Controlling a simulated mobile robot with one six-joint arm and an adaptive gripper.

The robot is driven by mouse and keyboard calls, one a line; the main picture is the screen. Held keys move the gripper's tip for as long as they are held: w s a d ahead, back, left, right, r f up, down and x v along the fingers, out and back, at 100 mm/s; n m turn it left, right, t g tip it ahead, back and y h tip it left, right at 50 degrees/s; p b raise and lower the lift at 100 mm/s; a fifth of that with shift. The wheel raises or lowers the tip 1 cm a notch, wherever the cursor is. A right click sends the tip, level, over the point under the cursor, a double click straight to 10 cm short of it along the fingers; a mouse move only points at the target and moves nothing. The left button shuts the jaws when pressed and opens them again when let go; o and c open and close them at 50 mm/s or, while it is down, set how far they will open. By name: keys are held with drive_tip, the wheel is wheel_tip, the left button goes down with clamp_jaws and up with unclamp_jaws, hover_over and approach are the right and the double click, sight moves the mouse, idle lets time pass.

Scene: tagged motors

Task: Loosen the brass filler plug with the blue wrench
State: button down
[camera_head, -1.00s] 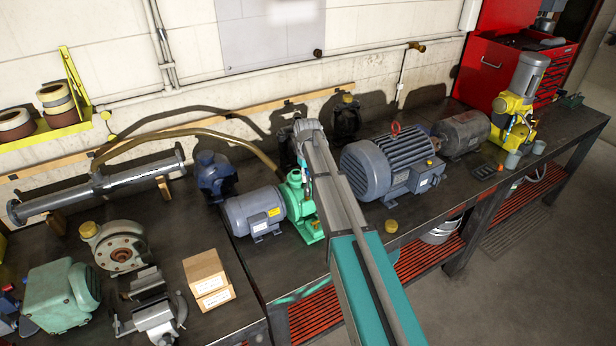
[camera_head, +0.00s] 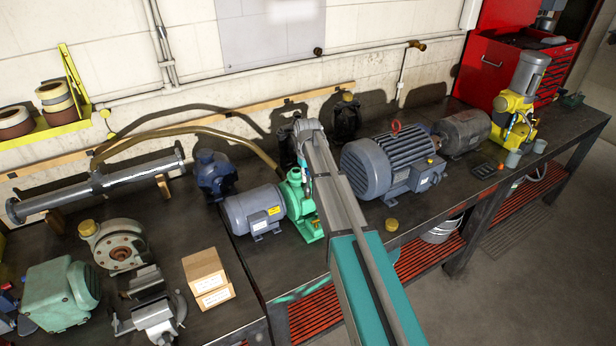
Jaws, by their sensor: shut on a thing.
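My gripper (camera_head: 303,150) is at the far end of my arm, just above the green pump (camera_head: 308,222) on the bench. It is small and partly hidden by my arm. It is shut on the blue wrench (camera_head: 305,168), of which only a small blue piece shows beside the arm, over the top of the pump. The brass filler plug cannot be made out clearly; the pump's top is partly covered by my arm and gripper. I cannot tell whether the wrench touches the plug.
A grey motor (camera_head: 254,212) joins the pump on the left. A large finned motor (camera_head: 378,170) stands close on the right. A brass cap (camera_head: 391,225) lies near the front edge. A brown hose (camera_head: 215,131) arches behind.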

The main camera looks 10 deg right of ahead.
drive_tip(key=shift+f+b, duration=0.65)
drive_tip(key=shift+f, duration=0.15)
drive_tip(key=shift+n, duration=0.3)
